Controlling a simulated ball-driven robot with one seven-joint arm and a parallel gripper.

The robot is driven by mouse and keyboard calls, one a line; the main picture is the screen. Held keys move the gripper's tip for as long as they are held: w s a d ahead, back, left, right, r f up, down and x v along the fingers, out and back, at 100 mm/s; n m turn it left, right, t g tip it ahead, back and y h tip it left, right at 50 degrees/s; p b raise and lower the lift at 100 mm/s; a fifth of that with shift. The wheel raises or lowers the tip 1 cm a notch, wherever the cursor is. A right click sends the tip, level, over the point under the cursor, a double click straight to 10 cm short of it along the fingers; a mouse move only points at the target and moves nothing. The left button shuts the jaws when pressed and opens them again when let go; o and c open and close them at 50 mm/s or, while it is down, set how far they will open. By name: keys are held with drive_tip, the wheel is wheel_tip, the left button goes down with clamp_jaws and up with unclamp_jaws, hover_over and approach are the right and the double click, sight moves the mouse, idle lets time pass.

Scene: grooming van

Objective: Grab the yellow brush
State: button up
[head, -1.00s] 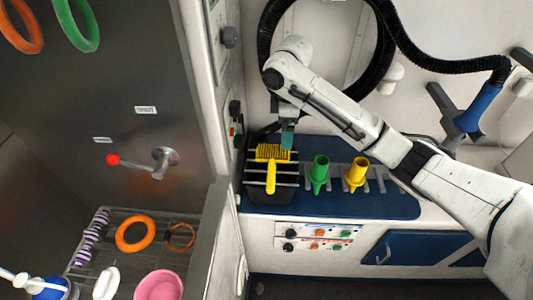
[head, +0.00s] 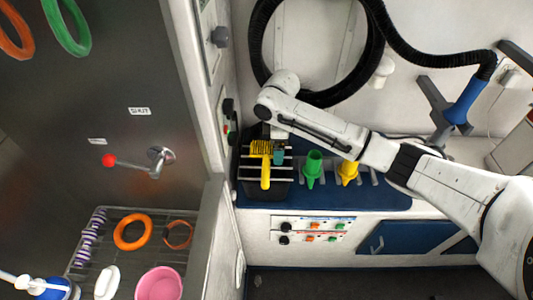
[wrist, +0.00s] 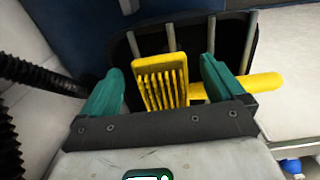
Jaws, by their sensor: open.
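The yellow brush (head: 265,178) lies on the bars of a black rack (head: 282,188) in the head view, its handle toward the front. My gripper (head: 277,153) is just beside the brush's bristle head, its teal fingers pointing down. In the wrist view the gripper (wrist: 161,66) is open, and the slotted head of the yellow brush (wrist: 163,83) shows between the two teal fingers. The brush handle runs out to the right past the right finger, which hides part of it. I cannot tell whether either finger touches the brush.
A green cone-shaped tool (head: 313,168) and a yellow one (head: 348,168) stand close to the right of the rack on the blue counter (head: 375,203). The steel wall (head: 90,150) with a red-knobbed lever (head: 109,160) is at left. A black hose (head: 257,45) loops behind.

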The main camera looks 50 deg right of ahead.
drive_tip(key=shift+c, duration=0.4)
drive_tip(key=c, duration=1.1)
drive_tip(key=shift+r, duration=0.15)
